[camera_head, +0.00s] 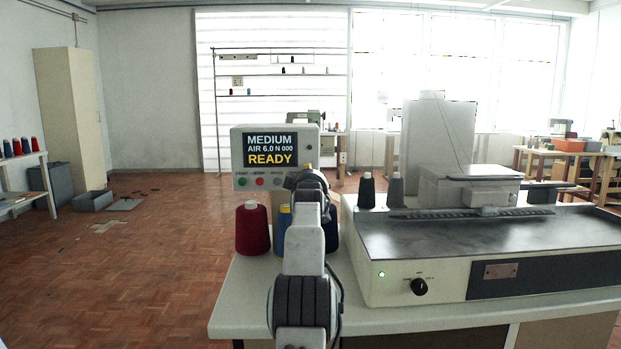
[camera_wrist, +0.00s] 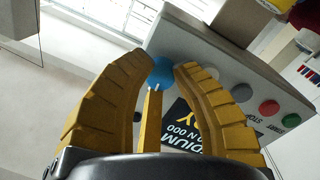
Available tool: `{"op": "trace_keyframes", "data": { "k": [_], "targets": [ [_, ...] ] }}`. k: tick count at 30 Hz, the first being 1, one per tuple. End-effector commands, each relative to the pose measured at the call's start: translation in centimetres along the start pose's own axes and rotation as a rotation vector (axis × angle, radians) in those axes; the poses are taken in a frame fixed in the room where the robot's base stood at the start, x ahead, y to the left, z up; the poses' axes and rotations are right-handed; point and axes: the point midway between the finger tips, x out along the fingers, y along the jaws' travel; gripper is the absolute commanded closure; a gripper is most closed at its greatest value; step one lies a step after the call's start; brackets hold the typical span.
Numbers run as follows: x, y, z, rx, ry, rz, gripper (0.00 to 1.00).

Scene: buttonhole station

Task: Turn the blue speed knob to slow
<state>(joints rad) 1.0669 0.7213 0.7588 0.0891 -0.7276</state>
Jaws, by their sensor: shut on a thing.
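The blue speed knob (camera_wrist: 161,74) shows in the wrist view at the side of the grey control box, with a small white mark on it. My gripper (camera_wrist: 164,70) has its yellow ribbed fingers closed around the knob, one fingertip on each side. In the head view the knob is hidden behind my gripper (camera_head: 308,181). The display (camera_head: 270,150) on the control box (camera_head: 241,133) reads MEDIUM, AIR 6.0 N 000 and READY. Green, red and grey buttons sit below the display.
A dark red thread cone (camera_head: 253,230) and partly hidden blue cones stand below the box on the table (camera_head: 240,290). The buttonhole machine (camera_head: 430,270), with a black knob (camera_head: 419,287) and a lit green lamp, fills the right.

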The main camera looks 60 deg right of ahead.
Motion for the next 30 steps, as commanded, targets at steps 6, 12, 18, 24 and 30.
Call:
{"op": "trace_keyframes", "data": {
  "k": [6,12,18,24,30],
  "targets": [
    [0.03,0.09,0.03,-0.042,-0.001,0.001,1.0],
    [0.02,0.12,0.02,-0.155,0.004,0.006,1.0],
    [0.03,0.0,0.13,-0.313,0.012,0.017,1.0],
    [0.04,-0.04,0.13,-0.457,0.016,0.024,1.0],
    [0.04,-0.04,0.07,-0.562,0.019,0.031,1.0]
  ]
}}
